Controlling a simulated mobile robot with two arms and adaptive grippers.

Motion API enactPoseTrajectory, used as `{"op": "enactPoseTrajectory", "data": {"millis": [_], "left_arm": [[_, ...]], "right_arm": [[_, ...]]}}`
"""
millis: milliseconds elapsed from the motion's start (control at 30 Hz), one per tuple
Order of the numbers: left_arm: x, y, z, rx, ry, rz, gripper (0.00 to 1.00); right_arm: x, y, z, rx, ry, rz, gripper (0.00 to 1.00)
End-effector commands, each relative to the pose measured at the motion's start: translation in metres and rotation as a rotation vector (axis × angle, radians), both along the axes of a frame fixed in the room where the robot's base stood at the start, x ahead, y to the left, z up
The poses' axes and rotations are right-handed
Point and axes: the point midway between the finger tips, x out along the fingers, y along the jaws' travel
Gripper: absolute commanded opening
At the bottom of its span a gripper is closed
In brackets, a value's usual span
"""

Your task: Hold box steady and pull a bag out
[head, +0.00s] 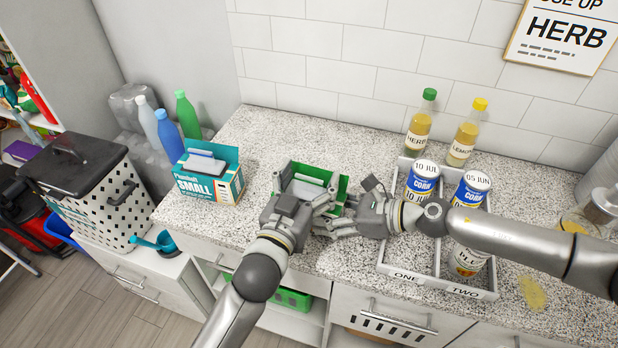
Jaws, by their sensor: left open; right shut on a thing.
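A green box (341,187) with an open top stands in the middle of the speckled counter. A pale bag (309,181) shows inside its opening. My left gripper (322,203) is open at the near side of the box, in front of the bag. My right gripper (338,226) comes in from the right and is shut at the box's near right side, seemingly on its wall. The grippers overlap and hide the box's front and the exact contact.
A teal and orange box (228,187) marked SMALL, with a pale bag sticking out, stands at left. Bottles and a lidded basket (108,205) are further left. A divided tray (449,286) with cans is at right; two labelled bottles (419,133) stand behind.

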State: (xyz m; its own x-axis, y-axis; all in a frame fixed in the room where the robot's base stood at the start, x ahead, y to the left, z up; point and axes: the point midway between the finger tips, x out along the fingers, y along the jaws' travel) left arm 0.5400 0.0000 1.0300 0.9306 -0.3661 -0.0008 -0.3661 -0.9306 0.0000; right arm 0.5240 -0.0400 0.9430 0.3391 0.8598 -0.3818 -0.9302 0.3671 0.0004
Motion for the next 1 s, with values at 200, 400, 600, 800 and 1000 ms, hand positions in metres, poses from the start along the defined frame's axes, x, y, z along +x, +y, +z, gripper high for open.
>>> {"op": "enactPoseTrajectory", "data": {"millis": [200, 400, 600, 800, 1000], "left_arm": [[-0.0002, 0.0, 0.0001, 0.0, 0.0, 0.0, 0.68], [-0.0003, 0.0, 0.0002, 0.0, 0.0, 0.0, 0.43], [-0.0003, 0.0001, 0.0002, 0.0, 0.0, 0.0, 0.23], [-0.0002, 0.0002, 0.0008, 0.0, -0.001, 0.0, 0.23], [-0.0002, 0.0002, 0.0008, 0.0, -0.001, 0.0, 0.23]], "right_arm": [[0.0, 0.0, -0.0001, 0.0, 0.0, 0.0, 0.12], [-0.0001, 0.0, -0.0001, 0.0, 0.0, 0.0, 0.12], [-0.0001, 0.0, -0.0001, 0.0, 0.0, 0.0, 0.12], [-0.0002, 0.0, -0.0001, 0.0, 0.0, 0.0, 0.12], [-0.0002, 0.0, -0.0001, 0.0, 0.0, 0.0, 0.12]]}}
